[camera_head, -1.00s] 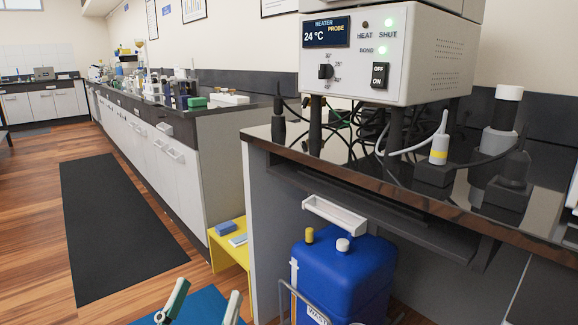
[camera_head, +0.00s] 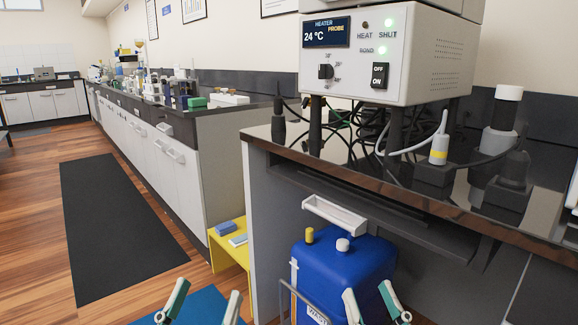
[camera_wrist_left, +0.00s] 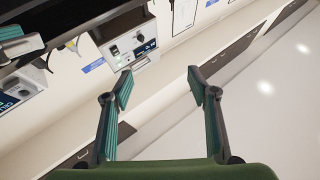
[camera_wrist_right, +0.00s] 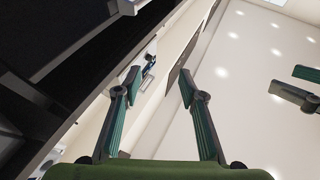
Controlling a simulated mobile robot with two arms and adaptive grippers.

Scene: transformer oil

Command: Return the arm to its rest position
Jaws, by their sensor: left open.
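My left gripper (camera_head: 204,302) shows at the bottom of the head view, left of the blue jerrican (camera_head: 342,270). Its two green fingers are apart with nothing between them, as the left wrist view also shows (camera_wrist_left: 160,88). My right gripper (camera_head: 371,302) shows at the bottom edge, in front of the jerrican's lower right part in the picture. Its fingers are spread and empty, also in the right wrist view (camera_wrist_right: 159,88). Most of both arms is out of the head view.
The dark bench top (camera_head: 447,205) carries the heater unit (camera_head: 385,55), cables and bottles. The jerrican stands below the bench edge. A yellow step stool (camera_head: 232,252) stands left of it. A black floor mat (camera_head: 120,230) lies on clear floor at the left.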

